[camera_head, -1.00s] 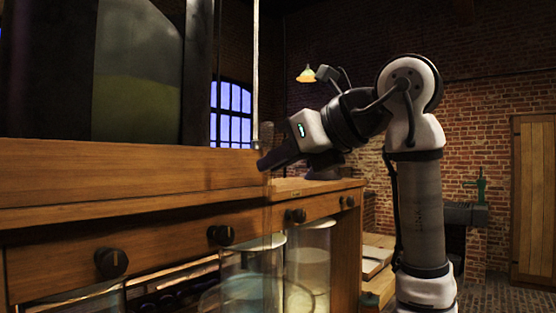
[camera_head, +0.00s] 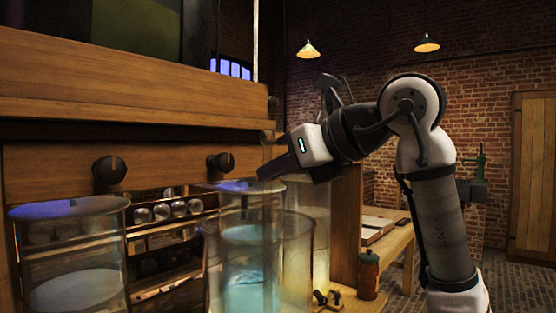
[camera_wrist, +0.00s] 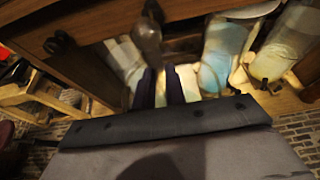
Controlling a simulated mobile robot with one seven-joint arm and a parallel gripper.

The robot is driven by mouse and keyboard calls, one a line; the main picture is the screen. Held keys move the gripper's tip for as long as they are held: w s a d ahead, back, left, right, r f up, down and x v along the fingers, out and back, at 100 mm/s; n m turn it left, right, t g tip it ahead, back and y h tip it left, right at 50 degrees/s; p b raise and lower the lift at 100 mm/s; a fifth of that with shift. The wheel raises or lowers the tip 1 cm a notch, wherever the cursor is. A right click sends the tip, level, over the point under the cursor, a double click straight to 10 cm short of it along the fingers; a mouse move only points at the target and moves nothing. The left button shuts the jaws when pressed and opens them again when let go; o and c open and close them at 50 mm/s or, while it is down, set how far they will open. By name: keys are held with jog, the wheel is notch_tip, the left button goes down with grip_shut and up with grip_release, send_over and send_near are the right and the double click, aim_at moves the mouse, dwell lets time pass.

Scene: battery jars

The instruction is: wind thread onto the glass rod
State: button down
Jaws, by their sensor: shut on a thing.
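My gripper (camera_head: 264,174) reaches left toward the wooden cabinet front, at knob height and just above the glass jars. In the wrist view its two dark fingers (camera_wrist: 160,88) point at the cabinet's underside, with a narrow gap between them. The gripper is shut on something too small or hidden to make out. A thin pale upright rod (camera_head: 255,40) shows above the cabinet; it may be the glass rod, and its lower part is hidden behind the wood. I cannot make out any thread.
A jar with blue liquid (camera_head: 258,270) stands close under my gripper, and another jar (camera_head: 75,260) is at the left. Dark knobs (camera_head: 221,162) stick out of the cabinet front (camera_head: 150,165). A low table (camera_head: 388,238) is behind.

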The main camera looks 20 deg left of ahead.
aim_at(271, 214)
jog(key=shift+f+b, duration=1.95)
jog(key=shift+f, duration=1.4)
